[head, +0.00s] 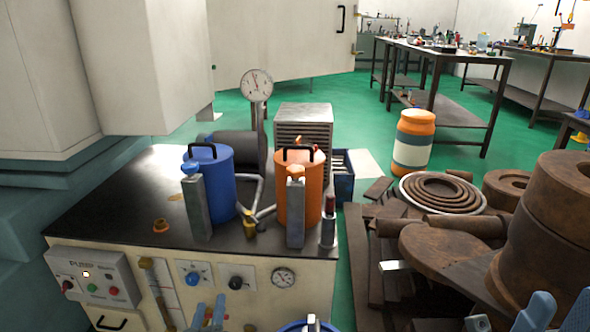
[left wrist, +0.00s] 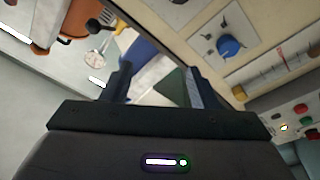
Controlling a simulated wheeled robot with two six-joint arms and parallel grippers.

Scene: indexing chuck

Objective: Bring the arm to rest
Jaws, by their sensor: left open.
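My left gripper (head: 208,312) is low in the head view, in front of the cream cabinet's control face. Its two blue fingers stand apart. In the left wrist view, the left gripper (left wrist: 157,82) has dark fingers spread wide with nothing between them. The cabinet's blue knob (left wrist: 229,46) shows beyond the right finger. My right gripper (head: 562,308) is cut off at the bottom right corner of the head view. Its two blue fingertips are apart, near the brown stacked parts, and I see nothing held between them.
The cabinet top (head: 120,205) carries a blue canister (head: 215,185), an orange canister (head: 298,185) and a gauge (head: 257,85). Brown rings and blocks (head: 560,210) crowd the right. An orange-and-white drum (head: 413,141) stands behind. Green floor (head: 340,100) is open farther back.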

